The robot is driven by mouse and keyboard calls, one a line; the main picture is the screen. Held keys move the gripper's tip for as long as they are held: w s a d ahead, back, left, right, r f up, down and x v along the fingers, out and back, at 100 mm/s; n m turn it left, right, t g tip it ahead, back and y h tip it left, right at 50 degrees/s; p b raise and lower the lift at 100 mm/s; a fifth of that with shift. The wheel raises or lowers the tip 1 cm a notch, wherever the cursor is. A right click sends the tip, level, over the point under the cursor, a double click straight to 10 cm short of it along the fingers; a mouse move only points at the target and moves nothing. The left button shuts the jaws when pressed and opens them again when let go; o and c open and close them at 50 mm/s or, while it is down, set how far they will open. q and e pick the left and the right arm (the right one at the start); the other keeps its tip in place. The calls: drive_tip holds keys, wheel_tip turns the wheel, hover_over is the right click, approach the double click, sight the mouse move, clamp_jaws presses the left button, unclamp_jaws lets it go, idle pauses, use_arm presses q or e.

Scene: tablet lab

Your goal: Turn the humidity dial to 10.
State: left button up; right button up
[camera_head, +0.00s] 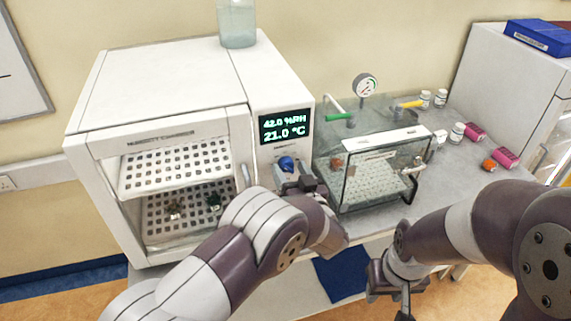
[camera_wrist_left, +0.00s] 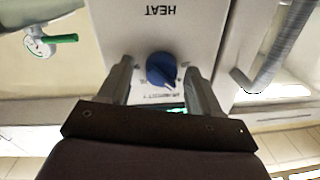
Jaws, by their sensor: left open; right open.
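The humidity chamber (camera_head: 165,60) is a white cabinet with a control panel on its right side. Its display (camera_head: 284,126) reads 42.0 %RH and 21.0 °C. The blue humidity dial (camera_head: 287,163) sits on the panel below the display. In the left wrist view the dial (camera_wrist_left: 161,70) lies between the fingers of my left gripper (camera_wrist_left: 160,80), with a gap on both sides. My left gripper (camera_head: 296,183) is open in front of the panel and hides its lower part in the head view. My right gripper (camera_head: 388,287) is open and empty at the lower right, away from the chamber.
A clear glass box (camera_head: 370,172) with green and yellow handled valves stands right of the panel. A pressure gauge (camera_head: 366,86) rises behind it. A glass jar (camera_head: 237,24) stands on the chamber.

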use_arm(q)
drive_tip(key=shift+s, duration=0.1)
drive_tip(key=shift+c, duration=1.2)
drive_tip(key=shift+s+r, duration=0.1)
drive_tip(key=c, duration=0.8)
drive_tip(key=shift+n+b, duration=0.5)
drive_tip(key=shift+b, duration=0.3)
drive_tip(key=shift+n+h+b, duration=0.3)
drive_tip(key=shift+n+b, duration=3.7)
drive_tip(key=shift+b, duration=0.85)
drive_tip(key=shift+r, duration=0.1)
